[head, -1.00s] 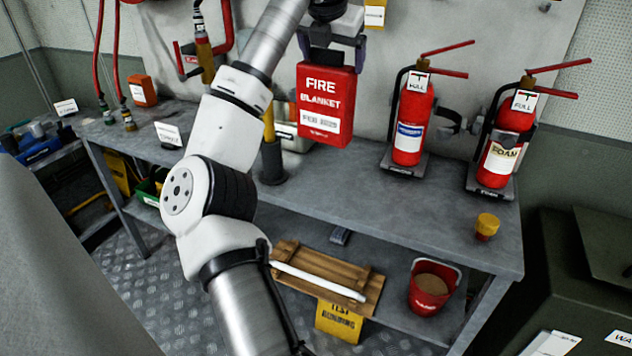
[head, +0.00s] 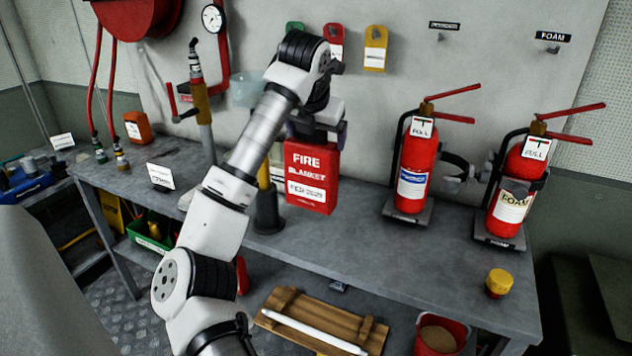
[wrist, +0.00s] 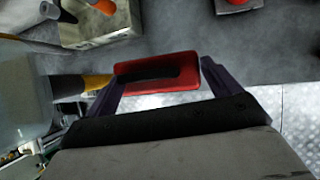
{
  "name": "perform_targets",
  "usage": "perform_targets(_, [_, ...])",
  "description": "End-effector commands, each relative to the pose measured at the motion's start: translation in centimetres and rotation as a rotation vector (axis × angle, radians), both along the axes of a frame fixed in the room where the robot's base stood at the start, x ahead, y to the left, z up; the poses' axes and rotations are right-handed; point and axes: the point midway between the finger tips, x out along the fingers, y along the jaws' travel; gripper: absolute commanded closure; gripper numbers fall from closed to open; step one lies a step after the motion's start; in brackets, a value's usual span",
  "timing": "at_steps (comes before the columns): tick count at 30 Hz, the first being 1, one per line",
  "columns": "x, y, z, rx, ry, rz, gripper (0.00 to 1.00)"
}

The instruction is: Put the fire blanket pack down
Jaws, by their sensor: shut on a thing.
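The fire blanket pack (head: 312,178) is a red upright box with white lettering and a white label. My gripper (head: 316,133) is above it and shut on its top. In the wrist view the top of the pack (wrist: 157,72) lies between the two dark purple fingers of my gripper (wrist: 158,78). In the head view the pack hangs in front of the back panel, over the grey bench top (head: 370,245). I cannot tell whether its lower edge touches the bench.
Two red extinguishers (head: 412,175) (head: 512,190) stand in holders right of the pack. A dark post with a yellow top (head: 266,208) is close at its left. A yellow-capped jar (head: 499,283) is at the front right. The bench in front of the pack is clear.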

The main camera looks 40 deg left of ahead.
Motion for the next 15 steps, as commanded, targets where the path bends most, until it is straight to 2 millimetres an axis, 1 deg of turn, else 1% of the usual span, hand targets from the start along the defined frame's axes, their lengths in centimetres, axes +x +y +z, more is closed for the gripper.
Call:
perform_targets(1, [0.0,0.0,-1.2,-0.002,-0.001,-0.003,0.70])
perform_targets(3, [0.0,-0.1,-2.8,-0.002,-0.002,-0.003,0.70])
perform_targets(6, [0.0,0.0,-4.8,-0.001,-0.001,-0.001,0.70])
perform_targets(9, [0.0,0.0,-6.1,0.000,-0.002,-0.001,0.70])
perform_targets(15, [0.0,0.0,-7.3,0.001,-0.003,-0.001,0.70])
